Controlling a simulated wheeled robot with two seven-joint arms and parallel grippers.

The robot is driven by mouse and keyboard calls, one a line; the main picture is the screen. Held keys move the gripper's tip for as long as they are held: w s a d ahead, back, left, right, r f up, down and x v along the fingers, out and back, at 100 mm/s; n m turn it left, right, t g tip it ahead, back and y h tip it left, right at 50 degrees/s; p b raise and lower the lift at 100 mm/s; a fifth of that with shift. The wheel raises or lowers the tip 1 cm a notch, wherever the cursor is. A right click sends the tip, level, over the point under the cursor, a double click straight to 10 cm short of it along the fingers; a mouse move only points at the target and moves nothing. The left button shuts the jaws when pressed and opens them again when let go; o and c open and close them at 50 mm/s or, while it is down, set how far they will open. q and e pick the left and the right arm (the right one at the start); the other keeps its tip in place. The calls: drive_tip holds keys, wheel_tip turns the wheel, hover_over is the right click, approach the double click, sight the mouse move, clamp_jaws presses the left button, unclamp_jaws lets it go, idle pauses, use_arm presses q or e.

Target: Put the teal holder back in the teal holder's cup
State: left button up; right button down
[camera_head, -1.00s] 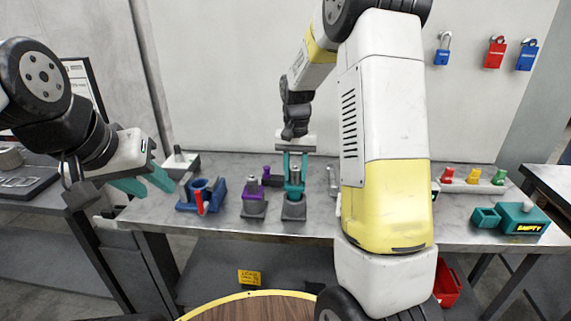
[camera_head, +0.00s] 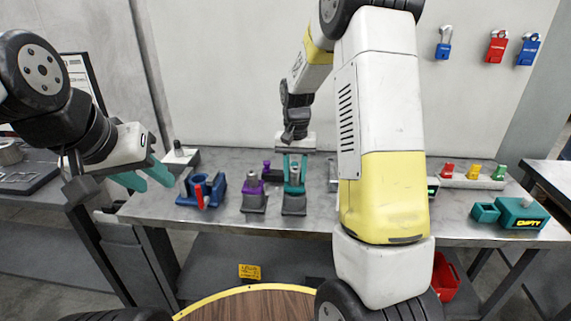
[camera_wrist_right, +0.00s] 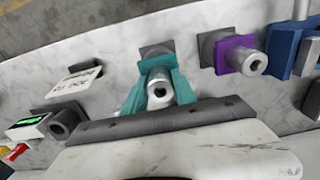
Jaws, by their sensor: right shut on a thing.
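The teal holder (camera_head: 293,189), with a pale metal cylinder in it, stands upright at its grey cup (camera_head: 294,206) on the bench. My right gripper (camera_head: 295,168) reaches down from above and is shut on the holder. In the right wrist view the gripper's teal fingers (camera_wrist_right: 158,92) flank the cylinder (camera_wrist_right: 158,95), with the grey cup (camera_wrist_right: 156,49) behind. The holder's lower end is at the cup's mouth; how deep it sits is hard to tell. My left gripper (camera_head: 158,186) is open and empty, left of the blue fixture.
A purple holder (camera_head: 253,189) in a grey cup stands close left, with a blue fixture (camera_head: 202,190) beyond. On the right are a teal box (camera_head: 521,214) and a rack of coloured pieces (camera_head: 472,176). My right arm hides part of the bench.

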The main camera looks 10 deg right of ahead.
drive_tip(key=shift+f, duration=0.75)
drive_tip(key=c, duration=0.9)
unclamp_jaws()
drive_tip(key=shift+f, duration=0.1)
drive_tip(key=shift+r, duration=3.95)
drive_tip(key=s+r+n+t+y, duration=0.2)
drive_tip(key=s+r+t, duration=0.1)
drive_tip(key=s+r, duration=0.85)
drive_tip(key=s+t, duration=0.1)
drive_tip(key=s, duration=0.3)
drive_tip(key=s+a+n+t, duration=0.1)
drive_tip(key=s, duration=0.3)
drive_tip(key=s+a+r+t, duration=0.1)
drive_tip(key=s, duration=0.3)
drive_tip(key=shift+s+a+r+n, duration=0.1)
drive_tip(key=shift+s+n, duration=0.25)
drive_tip(key=shift+n, duration=0.05)
